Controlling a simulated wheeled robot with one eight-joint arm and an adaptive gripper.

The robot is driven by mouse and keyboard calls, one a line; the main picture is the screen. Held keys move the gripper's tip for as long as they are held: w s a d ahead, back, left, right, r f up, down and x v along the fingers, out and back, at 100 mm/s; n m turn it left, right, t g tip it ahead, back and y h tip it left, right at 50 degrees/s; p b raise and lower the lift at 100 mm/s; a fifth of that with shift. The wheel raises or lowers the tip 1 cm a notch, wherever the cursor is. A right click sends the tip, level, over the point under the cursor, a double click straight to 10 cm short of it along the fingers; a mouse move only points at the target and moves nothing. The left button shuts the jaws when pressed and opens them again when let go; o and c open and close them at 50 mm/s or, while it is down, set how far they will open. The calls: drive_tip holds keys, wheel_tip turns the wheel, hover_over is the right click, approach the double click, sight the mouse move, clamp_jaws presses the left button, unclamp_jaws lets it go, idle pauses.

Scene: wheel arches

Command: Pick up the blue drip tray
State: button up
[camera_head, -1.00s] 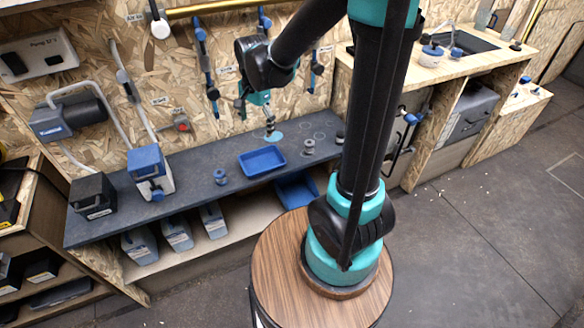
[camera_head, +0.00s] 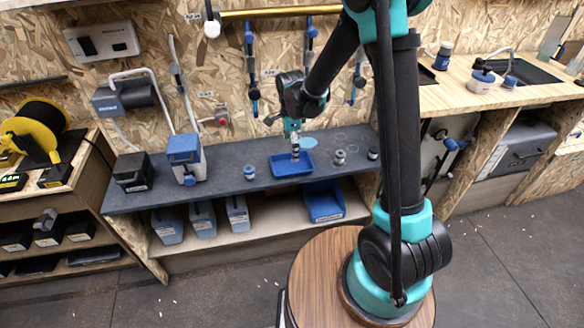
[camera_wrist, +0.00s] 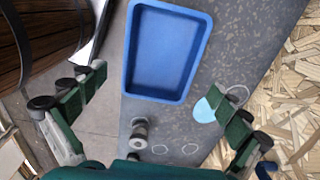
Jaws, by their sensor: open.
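The blue drip tray (camera_head: 281,170) is a shallow, empty rectangular tray on the dark grey shelf top. It also shows in the wrist view (camera_wrist: 165,96), lying flat near the shelf's front edge. My gripper (camera_head: 295,152) is above the tray's right part in the head view. In the wrist view my gripper (camera_wrist: 165,100) has its two green fingers spread wide apart, with nothing between them. The tray lies beyond the fingertips, mostly in the upper middle of that view. Whether a fingertip touches the tray cannot be told.
Small grey cylinders (camera_head: 340,157) stand right of the tray, and a blue-topped one (camera_head: 249,173) stands left. A light blue disc (camera_head: 307,142) lies behind it. A blue-and-white machine (camera_head: 186,158) stands further left. A larger blue bin (camera_head: 324,203) sits on the shelf below.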

sight(291, 168)
drive_tip(key=shift+w+f, duration=0.15)
drive_tip(key=shift+f, duration=3.85)
drive_tip(key=shift+c, duration=0.2)
drive_tip(key=c, duration=0.8)
drive_tip(key=shift+r, duration=0.1)
drive_tip(key=shift+c, duration=0.3)
